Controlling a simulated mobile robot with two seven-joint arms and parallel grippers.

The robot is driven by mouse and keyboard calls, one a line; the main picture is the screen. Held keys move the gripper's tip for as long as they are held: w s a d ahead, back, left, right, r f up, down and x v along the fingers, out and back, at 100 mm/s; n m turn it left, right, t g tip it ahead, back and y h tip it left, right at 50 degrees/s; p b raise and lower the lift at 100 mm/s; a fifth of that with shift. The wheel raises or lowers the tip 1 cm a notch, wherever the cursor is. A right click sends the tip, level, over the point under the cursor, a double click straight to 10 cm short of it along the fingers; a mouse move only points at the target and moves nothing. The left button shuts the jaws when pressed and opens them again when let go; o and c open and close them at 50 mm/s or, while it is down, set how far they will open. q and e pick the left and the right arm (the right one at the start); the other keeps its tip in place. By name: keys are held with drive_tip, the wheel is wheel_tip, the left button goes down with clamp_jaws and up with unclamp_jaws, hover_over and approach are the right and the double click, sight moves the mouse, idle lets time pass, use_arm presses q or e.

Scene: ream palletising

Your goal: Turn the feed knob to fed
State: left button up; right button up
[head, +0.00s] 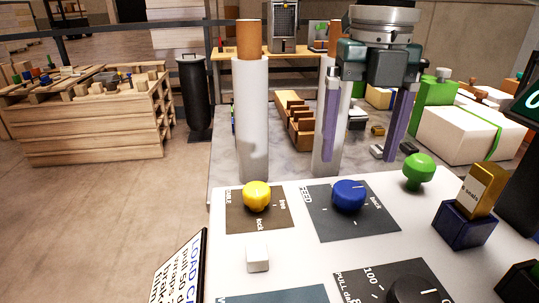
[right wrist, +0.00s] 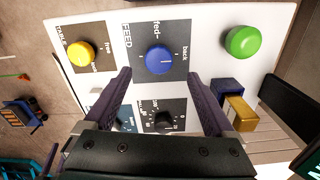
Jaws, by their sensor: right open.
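The blue feed knob (head: 348,195) sits on a dark plate marked FEED on the white panel. It also shows in the right wrist view (right wrist: 159,60), with "fed" printed above it and "back" to its right. Its pointer is too small to read surely. My right gripper (head: 360,160) is open and empty, with purple fingers pointing down above and behind the knob in the head view. In the right wrist view its fingertips (right wrist: 158,76) lie either side of and below the knob in the picture, apart from it. My left gripper is not in view.
A yellow knob (head: 257,196) is left of the feed knob, a green mushroom button (head: 419,170) right. A white knob (head: 258,258), a black dial (head: 412,290) and a blue block (head: 466,225) with a gold top are nearby. Two upright white tubes (head: 252,120) stand behind the panel.

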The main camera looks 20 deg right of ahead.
sight(350, 188)
wheel_tip(350, 188, down, 6)
drive_tip(key=shift+f, duration=0.15)
drive_tip(key=shift+a, duration=0.1)
drive_tip(key=c, duration=1.4)
drive_tip(key=shift+o, duration=0.2)
